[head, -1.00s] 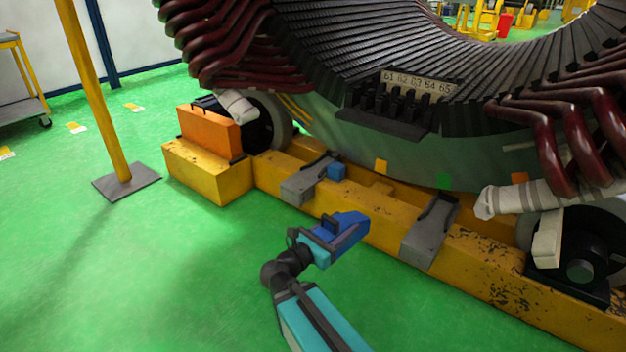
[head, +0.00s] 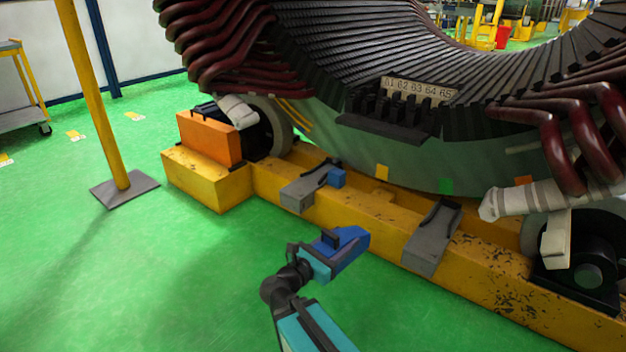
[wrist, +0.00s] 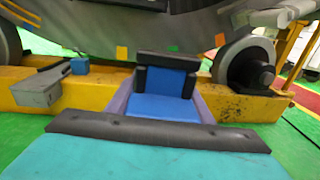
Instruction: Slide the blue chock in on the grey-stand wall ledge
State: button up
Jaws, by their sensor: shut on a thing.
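A blue chock (head: 347,257) with a dark upright grip on top is held in my gripper (head: 335,251), out over the green floor in front of the yellow beam. In the wrist view the chock (wrist: 160,106) lies between the two finger sides. A grey ledge (head: 301,193) on the beam lies beyond and left of the gripper, with a small blue block (head: 337,178) at its right side. A second grey ledge (head: 428,244) lies to the right. The chock is apart from both. In the wrist view only the left ledge (wrist: 38,90) shows clearly.
The yellow beam (head: 480,270) runs under the large stator (head: 400,160). An orange block (head: 208,138) sits at its left end, and rollers stand at both ends. A yellow post on a grey base plate (head: 108,192) stands left. Green floor around the gripper is clear.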

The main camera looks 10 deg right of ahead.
aim_at(342, 235)
jog(key=shift+r, duration=0.2)
notch_tip(342, 235, up, 8)
jog(key=p, duration=0.8)
jog(key=shift+f, duration=0.15)
dwell(0.7)
jog(key=shift+w, duration=0.1)
